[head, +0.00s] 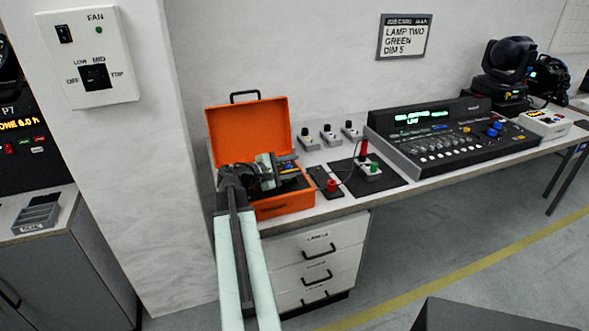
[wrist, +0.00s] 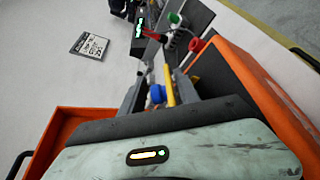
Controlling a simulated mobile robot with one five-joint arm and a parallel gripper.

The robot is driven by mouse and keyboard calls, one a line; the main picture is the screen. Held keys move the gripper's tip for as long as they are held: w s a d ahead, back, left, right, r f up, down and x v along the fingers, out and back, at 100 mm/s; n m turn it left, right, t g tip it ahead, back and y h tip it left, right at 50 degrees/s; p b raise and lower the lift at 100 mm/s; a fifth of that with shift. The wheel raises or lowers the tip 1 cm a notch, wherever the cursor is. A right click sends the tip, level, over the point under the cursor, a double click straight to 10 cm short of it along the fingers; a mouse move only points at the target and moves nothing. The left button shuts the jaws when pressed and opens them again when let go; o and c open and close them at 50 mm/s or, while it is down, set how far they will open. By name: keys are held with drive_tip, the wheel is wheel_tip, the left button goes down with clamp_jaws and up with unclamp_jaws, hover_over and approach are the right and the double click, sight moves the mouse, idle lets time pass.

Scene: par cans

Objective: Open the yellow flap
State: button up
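No yellow flap can be made out for certain. A narrow yellow piece (wrist: 170,85) shows between my fingers in the wrist view, beside a blue round part; I cannot tell whether it is the flap. My gripper (wrist: 158,82) appears open, its two dark fingers apart with no clear grip on anything. In the head view my gripper (head: 272,172) is over the open orange toolbox (head: 285,206), and my arm hides part of its inside. The toolbox lid (head: 248,125) stands raised at the back.
Right of the toolbox are a dark mat (head: 382,184) with red and green connectors, and a lighting console (head: 450,138). A white box with a yellow patch (head: 545,124) lies farther right. A fan panel (head: 89,58) hangs on the pillar at left.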

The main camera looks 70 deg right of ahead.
drive_tip(key=shift+s+d+f, duration=0.1)
drive_tip(key=shift+s+d, duration=0.1)
drive_tip(key=shift+d, duration=0.15)
